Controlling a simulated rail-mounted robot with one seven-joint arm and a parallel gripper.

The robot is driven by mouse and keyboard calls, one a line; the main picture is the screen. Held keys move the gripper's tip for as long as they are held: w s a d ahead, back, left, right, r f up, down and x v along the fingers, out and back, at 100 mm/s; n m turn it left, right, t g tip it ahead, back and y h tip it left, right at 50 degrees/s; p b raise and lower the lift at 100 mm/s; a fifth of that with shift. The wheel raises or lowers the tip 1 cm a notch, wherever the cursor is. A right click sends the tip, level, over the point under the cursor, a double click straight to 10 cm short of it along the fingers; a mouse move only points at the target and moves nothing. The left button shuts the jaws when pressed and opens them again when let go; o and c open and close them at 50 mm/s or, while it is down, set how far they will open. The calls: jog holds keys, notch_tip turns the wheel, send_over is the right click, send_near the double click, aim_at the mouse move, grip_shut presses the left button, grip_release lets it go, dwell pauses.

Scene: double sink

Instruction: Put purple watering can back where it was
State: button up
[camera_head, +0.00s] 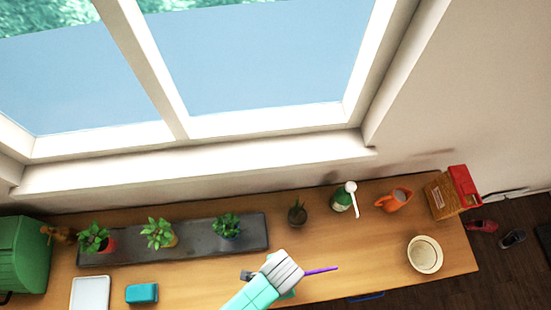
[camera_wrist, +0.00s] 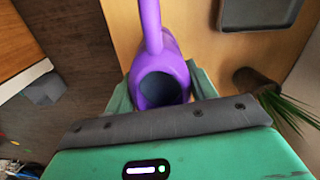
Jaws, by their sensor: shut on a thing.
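The purple watering can (camera_wrist: 172,52) is between the green fingers of my gripper (camera_wrist: 162,88) in the wrist view, with its dark round opening facing the camera and a purple neck or handle running up. In the head view, my gripper (camera_head: 285,272) is over the front middle of the wooden counter, and only a thin purple part of the can (camera_head: 321,270) sticks out to its right. The rest of the can is hidden by my arm. I cannot tell whether its base touches the counter.
Three potted plants stand on a dark tray (camera_head: 190,241). A small dark pot (camera_head: 297,215), a green bottle (camera_head: 342,202), an orange jug (camera_head: 396,201) and a red-topped box (camera_head: 452,194) line the back. A cream bowl (camera_head: 425,256) sits right.

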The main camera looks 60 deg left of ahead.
jog(key=shift+w, duration=0.3)
jog(key=shift+w+d+f, duration=0.1)
jog(key=shift+w+f, duration=0.05)
jog(key=shift+f, duration=0.8)
jog(key=shift+w+f, duration=0.15)
jog(key=shift+f, duration=0.75)
jog(key=shift+f, duration=0.1)
jog(key=o, duration=1.3)
notch_tip(320, 180, up, 12)
jog(key=shift+r+p, duration=0.1)
jog(key=shift+p, duration=0.4)
jog(key=shift+w, duration=0.1)
